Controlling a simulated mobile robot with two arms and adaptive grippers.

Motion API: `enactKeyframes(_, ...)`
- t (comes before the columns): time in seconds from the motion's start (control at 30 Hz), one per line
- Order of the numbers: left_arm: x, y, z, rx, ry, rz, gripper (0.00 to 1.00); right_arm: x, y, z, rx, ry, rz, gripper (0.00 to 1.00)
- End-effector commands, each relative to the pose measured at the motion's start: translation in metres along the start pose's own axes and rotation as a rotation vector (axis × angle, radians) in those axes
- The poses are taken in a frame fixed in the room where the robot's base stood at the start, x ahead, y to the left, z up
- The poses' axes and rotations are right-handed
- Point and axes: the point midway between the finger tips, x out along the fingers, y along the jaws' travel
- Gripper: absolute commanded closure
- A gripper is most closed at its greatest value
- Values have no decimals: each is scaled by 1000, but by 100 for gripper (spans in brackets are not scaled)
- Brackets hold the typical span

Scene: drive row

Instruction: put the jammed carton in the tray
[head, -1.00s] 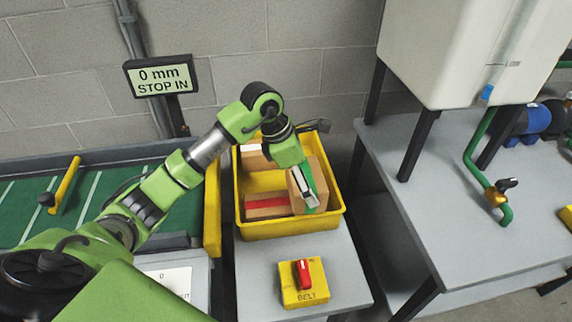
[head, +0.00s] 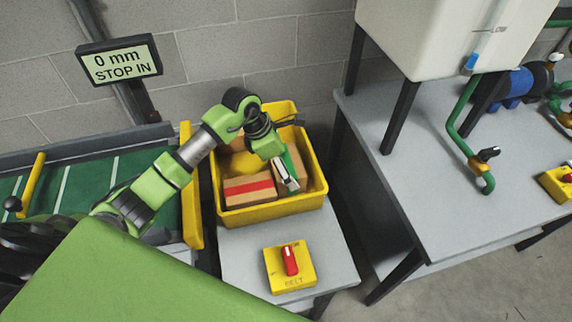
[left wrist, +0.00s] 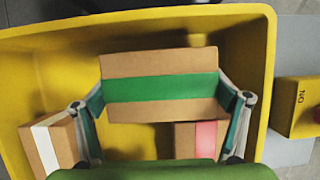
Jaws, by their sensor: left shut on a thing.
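The carton with a green band (left wrist: 160,87) is between the fingers of my left gripper (left wrist: 162,100), which is shut on it. In the head view this carton (head: 299,162) and my left gripper (head: 285,172) are inside the outline of the yellow tray (head: 275,212), at its right side. Whether the carton touches the tray floor cannot be told. A red-banded carton (head: 248,189) lies in the tray at the front left. A white-banded carton (left wrist: 47,145) shows in the left wrist view. My right gripper is not in view.
A yellow switch box (head: 290,267) with a red knob stands in front of the tray. The green belt (head: 85,185) with a yellow bar (head: 33,185) is at left, under a sign (head: 119,62) reading "0 mm STOP IN". A grey table (head: 430,170) stands at right.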

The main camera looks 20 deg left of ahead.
Motion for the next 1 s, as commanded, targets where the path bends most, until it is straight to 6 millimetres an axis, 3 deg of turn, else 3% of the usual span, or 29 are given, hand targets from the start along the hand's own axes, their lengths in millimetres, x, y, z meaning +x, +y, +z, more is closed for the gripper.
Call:
enactKeyframes(0.37,9,1,-3,2,-2,2,44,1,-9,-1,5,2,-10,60)
enactKeyframes(0.4,9,0,-4,1,0,1,0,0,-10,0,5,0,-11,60)
enactKeyframes(0.77,4,1,-3,2,-1,2,0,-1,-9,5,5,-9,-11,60)
enactKeyframes(1.0,-37,2,-4,5,0,8,0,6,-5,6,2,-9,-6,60)
